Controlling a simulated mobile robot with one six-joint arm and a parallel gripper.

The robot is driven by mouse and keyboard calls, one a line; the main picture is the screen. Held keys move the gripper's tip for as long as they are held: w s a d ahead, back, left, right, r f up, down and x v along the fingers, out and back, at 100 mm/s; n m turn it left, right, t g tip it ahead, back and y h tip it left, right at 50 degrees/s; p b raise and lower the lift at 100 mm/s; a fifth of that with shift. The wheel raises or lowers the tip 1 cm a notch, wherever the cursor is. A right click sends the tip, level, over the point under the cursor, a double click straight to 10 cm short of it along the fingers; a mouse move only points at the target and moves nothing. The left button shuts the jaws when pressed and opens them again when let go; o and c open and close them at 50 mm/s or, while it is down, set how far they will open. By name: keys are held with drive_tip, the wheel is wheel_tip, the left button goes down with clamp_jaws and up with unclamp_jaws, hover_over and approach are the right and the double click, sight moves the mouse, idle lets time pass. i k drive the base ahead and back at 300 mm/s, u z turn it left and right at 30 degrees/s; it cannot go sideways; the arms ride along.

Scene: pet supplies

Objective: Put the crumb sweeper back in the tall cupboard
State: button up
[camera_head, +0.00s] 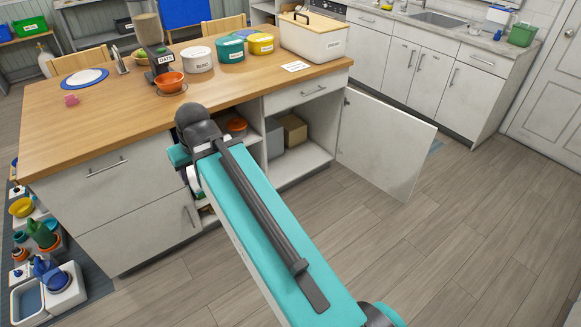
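I cannot make out a crumb sweeper in the head view. No tall cupboard can be made out either. My teal and black arm crosses the middle of the picture and reaches towards the wooden-topped island (95,115). My gripper does not show, so I cannot tell whether it holds anything. The arm covers part of the island's open front.
A low white door (385,145) stands open on the island's right. A tan box (294,130) and an orange bowl (236,125) sit inside. Labelled containers, including a white bin (312,40), crowd the top. Pet items lie lower left. Right floor is clear.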

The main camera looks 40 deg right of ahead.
sight(281, 176)
drive_tip(key=z, duration=0.05)
drive_tip(key=i, duration=1)
drive_tip(key=u, duration=0.05)
